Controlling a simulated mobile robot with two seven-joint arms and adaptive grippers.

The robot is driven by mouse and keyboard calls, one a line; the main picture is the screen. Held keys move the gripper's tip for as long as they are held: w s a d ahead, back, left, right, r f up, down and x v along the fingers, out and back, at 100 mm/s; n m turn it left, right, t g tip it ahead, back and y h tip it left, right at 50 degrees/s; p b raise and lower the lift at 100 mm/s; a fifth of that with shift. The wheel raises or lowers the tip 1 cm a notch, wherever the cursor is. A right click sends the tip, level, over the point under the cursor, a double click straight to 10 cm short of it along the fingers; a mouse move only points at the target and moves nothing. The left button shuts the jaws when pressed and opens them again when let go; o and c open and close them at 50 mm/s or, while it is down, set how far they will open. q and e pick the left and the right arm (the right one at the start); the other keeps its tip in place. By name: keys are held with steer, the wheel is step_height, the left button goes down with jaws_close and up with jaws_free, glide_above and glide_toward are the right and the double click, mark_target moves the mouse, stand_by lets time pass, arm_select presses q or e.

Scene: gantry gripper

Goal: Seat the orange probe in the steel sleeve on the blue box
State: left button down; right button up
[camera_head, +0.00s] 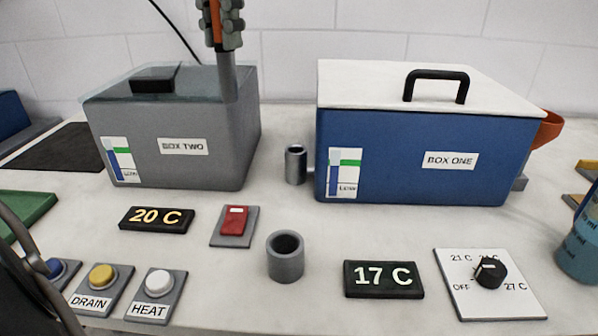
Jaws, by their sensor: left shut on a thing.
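My left gripper (222,38) is at the top edge, with its grey fingers shut on the orange probe (217,8). The probe's grey shaft (228,78) hangs upright below the fingers and overlaps the right top corner of the grey box two (170,145). I cannot tell whether its tip is in front of that box or inside it. The blue box one (400,150) stands right of the middle with a white lid and black handle. The steel sleeve (296,166) stands upright at its left side, open end up and empty-looking. My right gripper is out of view.
A wider grey cup (285,262) stands in front of the sleeve. Displays (384,279), a red switch (235,222), buttons (103,278) and a dial (490,272) line the front. An orange piece (547,130) shows behind the blue box's right side.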

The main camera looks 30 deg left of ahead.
arm_select(q)
steer(key=w+d+f+p, duration=0.1)
steer(key=w+d+f, duration=0.2)
steer(key=w+f, duration=0.7)
steer(key=shift+w+f, duration=0.4)
steer(key=shift+w, duration=0.3)
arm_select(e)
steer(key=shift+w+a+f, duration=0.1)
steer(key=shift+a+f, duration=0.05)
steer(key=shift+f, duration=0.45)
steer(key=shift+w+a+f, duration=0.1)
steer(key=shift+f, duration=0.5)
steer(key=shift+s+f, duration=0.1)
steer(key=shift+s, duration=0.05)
